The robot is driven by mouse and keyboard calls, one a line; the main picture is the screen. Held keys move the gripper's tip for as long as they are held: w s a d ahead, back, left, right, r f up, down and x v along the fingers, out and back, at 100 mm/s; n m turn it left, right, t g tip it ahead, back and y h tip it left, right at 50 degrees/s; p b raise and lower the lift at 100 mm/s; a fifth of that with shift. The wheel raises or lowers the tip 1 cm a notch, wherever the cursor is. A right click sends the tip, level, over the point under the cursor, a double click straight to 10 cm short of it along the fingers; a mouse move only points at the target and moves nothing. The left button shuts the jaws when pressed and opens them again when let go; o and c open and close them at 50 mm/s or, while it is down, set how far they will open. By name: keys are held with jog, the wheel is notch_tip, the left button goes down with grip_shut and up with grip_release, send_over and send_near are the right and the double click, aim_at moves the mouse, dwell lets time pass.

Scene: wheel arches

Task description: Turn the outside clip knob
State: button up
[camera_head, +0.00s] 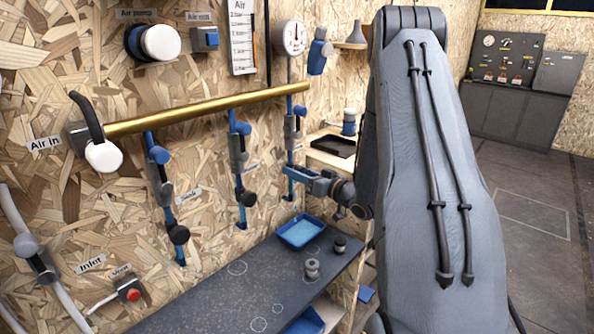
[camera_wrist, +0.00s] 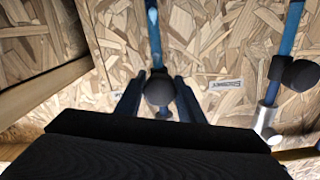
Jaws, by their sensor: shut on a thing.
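My gripper (camera_head: 302,174) reaches the lower end of the third, farthest blue drop pipe (camera_head: 289,133) under the brass rail in the head view. In the wrist view its two dark fingers (camera_wrist: 157,98) stand on either side of a round dark knob (camera_wrist: 159,90) at the end of a blue pipe, closed on it. In the head view that knob is hidden by the gripper. The labels by the pipes are too small to read, so I cannot tell which says outside. Two other dark clip knobs, a near one (camera_head: 178,235) and a middle one (camera_head: 248,198), hang free.
The brass rail (camera_head: 200,108) runs above the pipes. Below is a dark bench (camera_head: 255,285) with a blue tray (camera_head: 300,231) and small grey weights (camera_head: 312,268). A neighbouring dark knob (camera_wrist: 300,75) is right of my fingers in the wrist view. Open floor lies at right.

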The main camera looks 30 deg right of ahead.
dwell(0.4)
jog(key=o, duration=1)
jog(key=shift+o, duration=0.2)
jog(key=b+v, duration=0.1)
jog(key=v, duration=0.6)
jog(key=shift+s+d, duration=0.15)
jog(key=shift+s, duration=0.2)
jog(key=shift+r, duration=0.1)
